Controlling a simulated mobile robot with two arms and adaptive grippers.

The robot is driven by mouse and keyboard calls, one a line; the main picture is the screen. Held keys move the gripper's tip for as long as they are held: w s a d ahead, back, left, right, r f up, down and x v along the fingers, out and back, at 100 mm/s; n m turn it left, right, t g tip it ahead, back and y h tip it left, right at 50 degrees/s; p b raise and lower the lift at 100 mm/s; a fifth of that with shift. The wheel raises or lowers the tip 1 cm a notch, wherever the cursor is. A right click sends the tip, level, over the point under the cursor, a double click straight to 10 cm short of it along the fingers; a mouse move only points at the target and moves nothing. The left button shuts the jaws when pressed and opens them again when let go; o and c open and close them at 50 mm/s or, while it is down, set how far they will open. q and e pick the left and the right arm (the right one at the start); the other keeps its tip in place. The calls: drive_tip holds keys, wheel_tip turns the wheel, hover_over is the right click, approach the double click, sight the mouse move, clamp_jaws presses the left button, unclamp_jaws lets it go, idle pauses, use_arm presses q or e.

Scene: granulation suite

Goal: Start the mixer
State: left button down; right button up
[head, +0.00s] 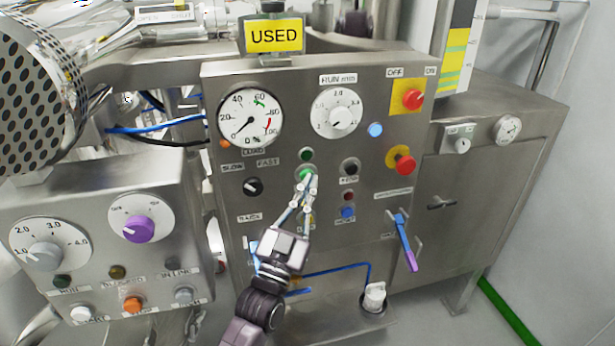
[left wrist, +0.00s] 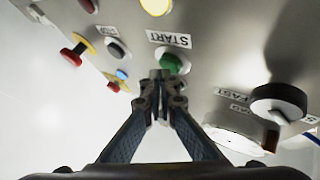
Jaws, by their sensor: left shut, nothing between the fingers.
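The mixer's steel control panel (head: 225,90) fills the middle of the head view. Its green START button (head: 304,175) is partly covered by my left fingertips. In the left wrist view the green button (left wrist: 173,63) shows under its START label (left wrist: 169,39). My left gripper (head: 309,180) is shut and empty, and points at the button. In the left wrist view its fingertips (left wrist: 160,76) overlap the button's lower edge; I cannot tell whether they touch it. A green lamp (head: 306,154) sits just above the button. My right gripper is not in view.
A black knob (head: 253,186) is left of the button and a black button (head: 350,168) right of it. A red emergency stop (head: 404,162) and a red switch (head: 413,98) are farther right. A blue-purple handle (head: 405,240) juts out below. A smaller panel (head: 180,240) stands left.

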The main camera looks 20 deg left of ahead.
use_arm(q)
drive_tip(key=shift+w+a, duration=0.25)
drive_tip(key=shift+w, duration=0.1)
idle(0.7)
drive_tip(key=shift+s+d, duration=0.55)
drive_tip(key=shift+s, duration=0.2)
drive_tip(key=shift+p, duration=0.35)
drive_tip(key=shift+s+d+p, duration=0.35)
drive_tip(key=shift+s+d, duration=0.35)
drive_tip(key=shift+s, duration=0.35)
drive_tip(key=shift+s+d+p, duration=0.35)
drive_tip(key=shift+s+d, duration=0.35)
drive_tip(key=shift+s, duration=0.3)
